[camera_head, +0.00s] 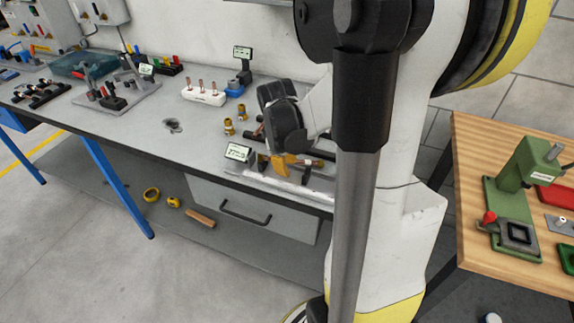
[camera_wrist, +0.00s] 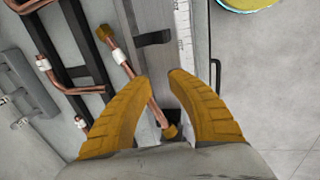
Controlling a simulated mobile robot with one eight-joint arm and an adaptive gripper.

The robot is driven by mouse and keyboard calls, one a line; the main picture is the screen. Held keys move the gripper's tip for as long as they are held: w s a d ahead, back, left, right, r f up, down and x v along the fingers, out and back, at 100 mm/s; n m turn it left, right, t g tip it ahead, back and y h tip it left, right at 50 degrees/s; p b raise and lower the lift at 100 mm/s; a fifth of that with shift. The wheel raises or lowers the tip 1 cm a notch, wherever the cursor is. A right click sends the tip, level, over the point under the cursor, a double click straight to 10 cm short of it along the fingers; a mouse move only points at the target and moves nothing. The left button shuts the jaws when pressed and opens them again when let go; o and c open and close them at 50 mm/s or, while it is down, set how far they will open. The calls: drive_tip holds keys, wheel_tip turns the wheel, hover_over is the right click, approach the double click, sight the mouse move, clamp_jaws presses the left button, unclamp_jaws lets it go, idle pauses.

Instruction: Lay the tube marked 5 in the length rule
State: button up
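In the wrist view a straight copper tube (camera_wrist: 155,108) with brass-coloured ends and a white tag (camera_wrist: 119,57) runs slantwise beneath my gripper (camera_wrist: 159,78). The tag's number cannot be read. The gripper's two orange fingers are apart, with the tube's lower part showing between them and the left fingertip covering some of it. I see no contact for certain. The length rule (camera_wrist: 184,30) shows as a pale graduated strip beside a grey bar, just beyond the fingertips. In the head view my gripper (camera_head: 287,162) is low over the bench's front edge, and my arm hides part of this area.
A dark rack (camera_wrist: 55,62) holding bent copper tubes is left of the tube. A small display (camera_head: 238,152) stands left of my gripper. Brass fittings (camera_head: 229,127) and a white block with upright copper pieces (camera_head: 204,95) stand farther back. The bench (camera_head: 150,122) is mostly clear at centre-left.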

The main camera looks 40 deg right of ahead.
drive_tip(key=v, duration=1.2)
drive_tip(key=shift+a, duration=0.1)
